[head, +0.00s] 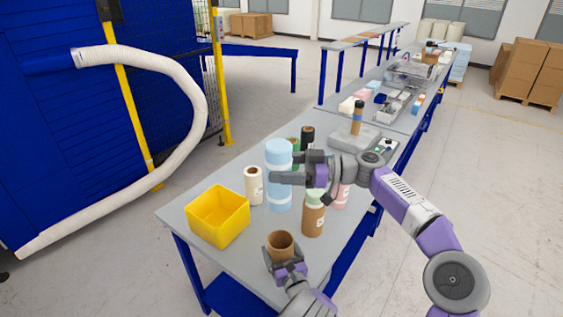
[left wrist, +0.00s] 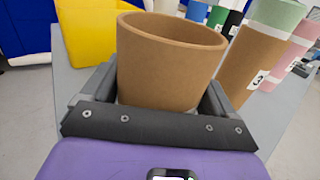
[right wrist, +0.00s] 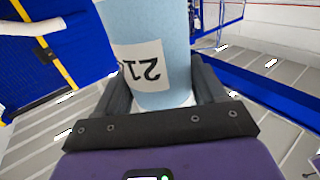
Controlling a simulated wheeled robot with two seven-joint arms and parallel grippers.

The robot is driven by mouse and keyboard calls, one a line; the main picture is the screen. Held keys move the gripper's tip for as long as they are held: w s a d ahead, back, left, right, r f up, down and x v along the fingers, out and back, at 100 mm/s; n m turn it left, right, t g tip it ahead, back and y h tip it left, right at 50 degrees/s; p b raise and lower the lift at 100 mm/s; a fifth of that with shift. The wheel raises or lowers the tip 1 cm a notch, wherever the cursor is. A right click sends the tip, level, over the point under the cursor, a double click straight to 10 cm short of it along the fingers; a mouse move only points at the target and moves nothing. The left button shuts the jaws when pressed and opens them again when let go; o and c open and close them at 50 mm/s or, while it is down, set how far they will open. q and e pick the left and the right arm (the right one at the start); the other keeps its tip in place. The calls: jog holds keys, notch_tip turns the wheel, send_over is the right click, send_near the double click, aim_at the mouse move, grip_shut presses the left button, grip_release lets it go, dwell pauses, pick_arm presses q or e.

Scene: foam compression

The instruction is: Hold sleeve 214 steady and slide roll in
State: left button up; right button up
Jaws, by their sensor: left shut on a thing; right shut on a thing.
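The brown cardboard sleeve (head: 280,240) stands upright at the near end of the table. Its mouth is open, and its inner wall shows bare in the left wrist view (left wrist: 170,65). No label shows on it. My left gripper (head: 286,264) is shut around its lower part. A light blue foam roll (head: 278,199) is upright behind the sleeve, apart from it. My right gripper (head: 287,169) is shut on it from the right. In the right wrist view the roll (right wrist: 150,25) carries a white label reading "21" upside down; any further digit is hidden. I cannot tell whether its bottom touches the table.
A yellow bin (head: 220,216) stands left of the sleeve. A cream roll (head: 254,187) is left of the blue roll. A brown green-topped roll (head: 313,216) and a pink roll (head: 341,196) stand to its right. Green and black (head: 308,135) rolls are behind. A grey device (head: 353,139) lies farther back.

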aim_at(284, 206)
jog(key=f, duration=0.7)
jog(key=shift+s+d+f, duration=0.15)
jog(key=shift+s+f, duration=0.1)
jog(key=shift+f, duration=1.95)
jog(key=shift+f, duration=0.6)
jog(key=shift+f, duration=1.8)
jog(key=shift+f, duration=0.35)
jog(key=shift+f, duration=1.5)
jog(key=shift+f, duration=0.35)
jog(key=shift+f, duration=1.6)
jog(key=shift+f, duration=0.45)
